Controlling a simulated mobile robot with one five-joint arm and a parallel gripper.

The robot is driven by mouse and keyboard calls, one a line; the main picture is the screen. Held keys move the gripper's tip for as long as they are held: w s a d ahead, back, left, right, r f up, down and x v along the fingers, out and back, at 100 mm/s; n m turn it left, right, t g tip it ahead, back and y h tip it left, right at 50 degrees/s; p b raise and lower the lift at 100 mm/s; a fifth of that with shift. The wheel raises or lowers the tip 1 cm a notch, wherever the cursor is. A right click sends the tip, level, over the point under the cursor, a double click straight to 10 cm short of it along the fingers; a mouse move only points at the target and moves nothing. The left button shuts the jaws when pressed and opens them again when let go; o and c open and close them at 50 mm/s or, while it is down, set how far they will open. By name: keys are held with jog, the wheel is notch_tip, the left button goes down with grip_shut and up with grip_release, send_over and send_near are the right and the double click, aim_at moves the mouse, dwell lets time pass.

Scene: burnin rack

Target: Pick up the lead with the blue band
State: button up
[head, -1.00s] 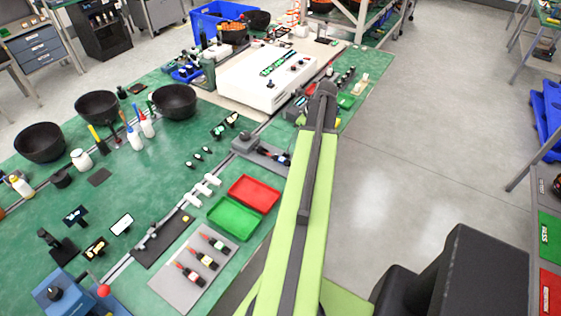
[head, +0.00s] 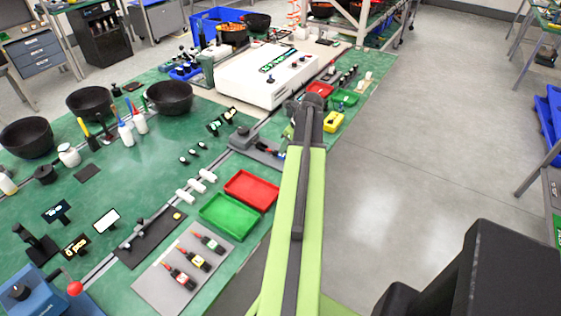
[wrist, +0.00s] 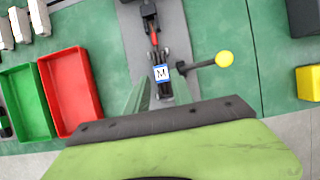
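The lead with the blue band (wrist: 161,74) lies on a grey strip in the wrist view. Its band carries a white label with an M, and its body is dark with a red part at the far end. In the head view it lies on a grey base left of my arm (head: 269,149), partly hidden. My gripper (wrist: 160,92) shows two greenish fingers, spread apart, with the lead's dark near end between them in the picture. I cannot tell whether they touch it. The fingers are hidden in the head view.
A yellow-knobbed lever (wrist: 224,59) juts beside the lead. Red (head: 251,190) and green (head: 229,216) trays stand nearby. A grey board (head: 170,283) holds three other leads. A yellow block (head: 333,122) lies right of my arm. A white instrument (head: 267,80) stands behind.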

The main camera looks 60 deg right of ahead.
aim_at(277, 153)
jog(key=b+x, duration=0.4)
jog(key=x, duration=0.1)
jog(key=shift+w+d, duration=0.1)
jog(key=shift+r, duration=0.15)
jog(key=shift+c, duration=0.2)
grip_shut()
